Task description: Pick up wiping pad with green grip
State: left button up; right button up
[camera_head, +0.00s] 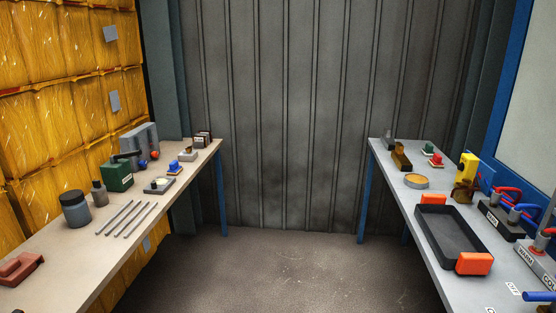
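A small pad with a green grip (429,148) lies near the far end of the right table. It is small in the view, so its base is hard to make out. A similar item with a red grip (436,160) lies just in front of it, close or touching. Another with a blue grip (174,167) is on the left table. Neither of my grippers shows in the head view.
The floor between (290,265) is clear.

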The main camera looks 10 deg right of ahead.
aim_at(427, 151)
jog(key=i+j, duration=0.1)
jog(key=i, duration=1.35)
jog(key=i+j+z, duration=0.1)
jog(key=i+z, duration=0.35)
jog(key=i+j+z, duration=0.3)
jog(key=i+z, duration=0.15)
jog(key=i, duration=0.2)
jog(key=i+j+z, duration=0.95)
jog(key=j, duration=0.15)
jog(key=k+l, duration=0.05)
jog(key=k, duration=0.05)
